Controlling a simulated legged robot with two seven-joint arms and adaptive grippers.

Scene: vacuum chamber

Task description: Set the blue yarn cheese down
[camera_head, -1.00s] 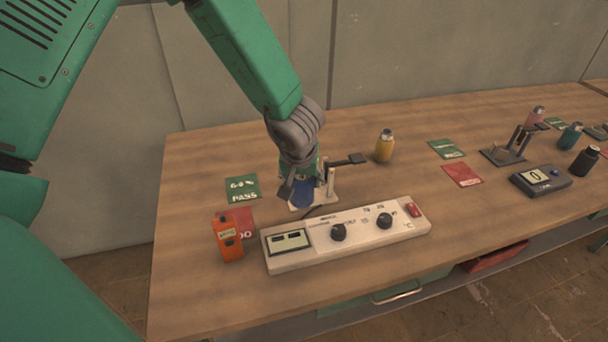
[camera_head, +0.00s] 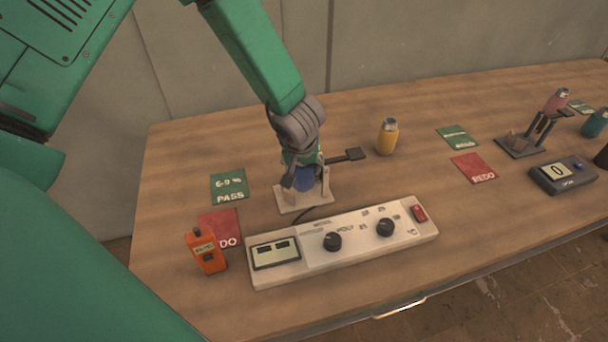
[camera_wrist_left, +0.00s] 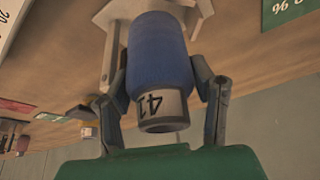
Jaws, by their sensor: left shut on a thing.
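My left gripper (camera_head: 304,182) is shut on the blue yarn cheese (camera_head: 303,178). In the left wrist view the blue cheese (camera_wrist_left: 160,55) sits between both fingers, and its pale tube end with the printed number 41 points toward the palm. In the head view the cheese is over the white plate of a small stand (camera_head: 318,195); the fingers partly hide it. I cannot tell whether it touches the plate. My right gripper is not in view.
A white control box (camera_head: 340,242) with two knobs stands in front, an orange handheld device (camera_head: 206,250) at the left. A green PASS card (camera_head: 230,186) and red card (camera_head: 220,226) lie left of the stand.

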